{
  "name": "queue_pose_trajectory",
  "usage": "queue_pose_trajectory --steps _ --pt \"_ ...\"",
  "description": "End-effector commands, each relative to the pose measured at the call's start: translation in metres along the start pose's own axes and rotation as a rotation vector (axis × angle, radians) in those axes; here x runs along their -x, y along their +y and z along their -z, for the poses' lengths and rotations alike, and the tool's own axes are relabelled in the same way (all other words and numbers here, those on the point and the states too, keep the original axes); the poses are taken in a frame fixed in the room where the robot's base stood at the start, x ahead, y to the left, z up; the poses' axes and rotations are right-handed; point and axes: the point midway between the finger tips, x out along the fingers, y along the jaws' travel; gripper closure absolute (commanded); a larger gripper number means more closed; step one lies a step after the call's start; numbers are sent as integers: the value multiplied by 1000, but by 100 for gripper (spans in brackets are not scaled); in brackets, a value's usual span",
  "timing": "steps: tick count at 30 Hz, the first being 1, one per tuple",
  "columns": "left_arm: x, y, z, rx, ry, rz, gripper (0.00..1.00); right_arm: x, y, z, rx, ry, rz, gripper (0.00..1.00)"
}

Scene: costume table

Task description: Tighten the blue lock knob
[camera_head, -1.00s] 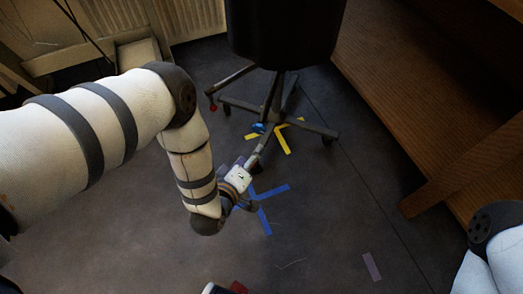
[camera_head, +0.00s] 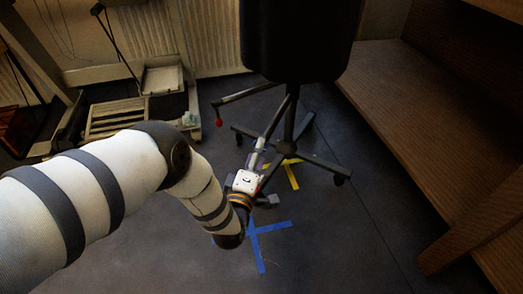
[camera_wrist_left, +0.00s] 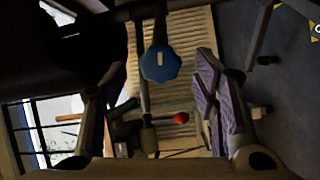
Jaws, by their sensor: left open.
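The blue lock knob (camera_wrist_left: 160,64) is a round, lobed knob with a small pale mark, on a dark post in the left wrist view. My left gripper (camera_wrist_left: 160,76) is open. Its two purple-padded fingers stand on either side of the knob in that picture, with visible gaps. I cannot tell how far beyond the fingertips the knob lies. In the head view my left gripper (camera_head: 258,160) is at the lower part of the black wheeled stand (camera_head: 293,115), and I cannot make out the knob there. My right gripper is not in view.
A red knob (camera_wrist_left: 181,117) shows below the blue one in the left wrist view. The stand's legs spread over the dark floor near yellow tape (camera_head: 292,176) and blue tape (camera_head: 258,240). A wooden bench (camera_head: 430,110) is at right, a radiator (camera_head: 212,40) behind.

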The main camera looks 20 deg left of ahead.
Motion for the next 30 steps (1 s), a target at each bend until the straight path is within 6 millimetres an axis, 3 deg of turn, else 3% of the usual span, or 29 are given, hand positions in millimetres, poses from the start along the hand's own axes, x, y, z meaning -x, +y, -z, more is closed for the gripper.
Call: queue_pose_trajectory --steps 6,15,21,22,30 --pt "-32 -3 -1 -1 -1 2 46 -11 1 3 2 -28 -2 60" --pt "-36 0 0 -1 -1 1 46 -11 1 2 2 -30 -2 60" --pt "-36 0 0 -1 -1 2 91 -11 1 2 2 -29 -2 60" --pt "-36 0 0 -1 -1 2 95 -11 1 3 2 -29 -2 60" --pt "-35 0 0 -23 -1 -1 95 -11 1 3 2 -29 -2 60"
